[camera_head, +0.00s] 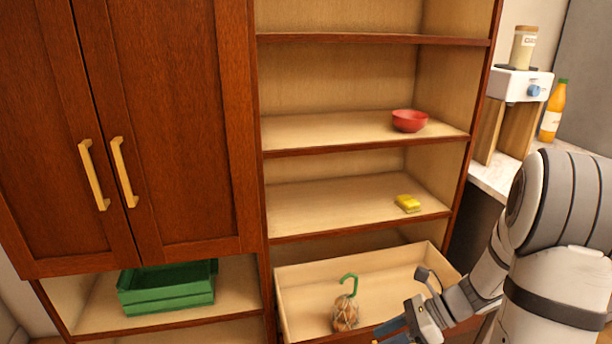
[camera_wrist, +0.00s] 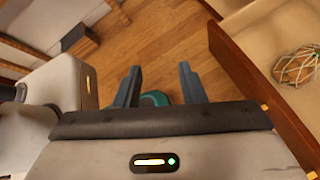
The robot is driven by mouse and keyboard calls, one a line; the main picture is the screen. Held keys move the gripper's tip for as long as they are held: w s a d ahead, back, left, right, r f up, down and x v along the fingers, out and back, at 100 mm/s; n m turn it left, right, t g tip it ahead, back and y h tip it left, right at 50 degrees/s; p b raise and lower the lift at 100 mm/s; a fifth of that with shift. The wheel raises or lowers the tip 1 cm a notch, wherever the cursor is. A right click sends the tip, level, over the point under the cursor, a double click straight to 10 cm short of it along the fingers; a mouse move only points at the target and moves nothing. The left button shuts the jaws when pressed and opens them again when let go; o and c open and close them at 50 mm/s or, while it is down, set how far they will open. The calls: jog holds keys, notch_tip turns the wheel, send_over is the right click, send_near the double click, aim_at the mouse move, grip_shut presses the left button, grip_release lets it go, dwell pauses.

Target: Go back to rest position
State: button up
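My gripper (camera_wrist: 160,88) is open and empty in the wrist view, its two dark fingers apart over the wooden floor. In the head view my gripper (camera_head: 392,331) is at the bottom, beside the open drawer (camera_head: 440,270), and its fingertips are partly cut off by the frame edge. A netted round object with a green hook (camera_head: 345,312) sits in the drawer, to the left of my gripper. It also shows at the right edge of the wrist view (camera_wrist: 297,67), apart from the fingers.
A red bowl (camera_head: 409,121) and a yellow sponge-like block (camera_head: 407,203) stand on shelves above the drawer. A green crate (camera_head: 167,289) is at lower left under a closed cabinet (camera_head: 170,130). An orange bottle (camera_head: 553,111) stands on the right counter. A teal round thing (camera_wrist: 154,98) shows between the fingers, below them.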

jog(key=s+r+n+t+h+p, duration=0.1)
jog(key=s+r+n+h+p, duration=0.4)
jog(key=r+n, duration=0.6)
jog(key=s+a+r+n+t+h+p, duration=0.1)
jog(key=s+r+n+h+p, duration=0.3)
jog(key=r+n, duration=0.6)
jog(key=shift+s+a+r+n+t+h+p, duration=0.25)
jog(key=shift+s+r+n+t+h+p, duration=0.15)
jog(key=shift+h, duration=0.6)
